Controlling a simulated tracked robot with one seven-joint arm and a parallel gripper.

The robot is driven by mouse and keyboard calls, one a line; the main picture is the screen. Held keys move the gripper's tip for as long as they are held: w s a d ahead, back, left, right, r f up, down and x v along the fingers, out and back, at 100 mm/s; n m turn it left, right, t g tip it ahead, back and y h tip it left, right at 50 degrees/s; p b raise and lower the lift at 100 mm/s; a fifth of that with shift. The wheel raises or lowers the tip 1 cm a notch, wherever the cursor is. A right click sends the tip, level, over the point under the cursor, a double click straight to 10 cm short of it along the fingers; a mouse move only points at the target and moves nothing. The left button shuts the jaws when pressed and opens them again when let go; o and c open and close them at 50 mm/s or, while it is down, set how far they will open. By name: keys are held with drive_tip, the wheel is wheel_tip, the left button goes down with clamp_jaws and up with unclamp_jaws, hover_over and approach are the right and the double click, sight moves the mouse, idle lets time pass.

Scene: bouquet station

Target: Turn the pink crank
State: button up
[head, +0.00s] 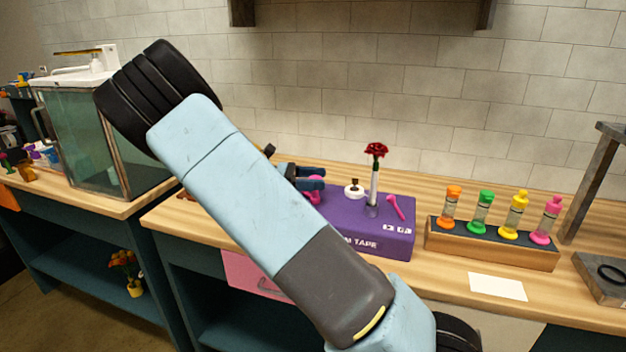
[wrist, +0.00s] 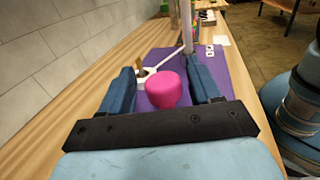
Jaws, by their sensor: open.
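The purple box (head: 335,232), lettered in part "TAPE", stands on the wooden counter. The pink crank (head: 315,190) is at its left end, partly hidden by my arm. In the wrist view its round pink knob (wrist: 167,90) sits between the two blue fingers of my gripper (wrist: 163,80). The fingers are open, with a gap visible on each side of the knob. In the head view my gripper (head: 302,178) is at the crank, mostly behind my arm.
On the box are a white spool (head: 354,190), a red flower (head: 376,150) upright in a holder and a small pink lever (head: 397,207). A wooden rack (head: 490,248) of coloured bottles stands to the right. A glass tank (head: 95,140) is at the left.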

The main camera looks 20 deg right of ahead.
drive_tip(key=v, duration=1.3)
drive_tip(key=shift+w+a, duration=0.2)
drive_tip(key=shift+a, duration=0.15)
drive_tip(key=shift+s+d, duration=0.1)
idle(0.3)
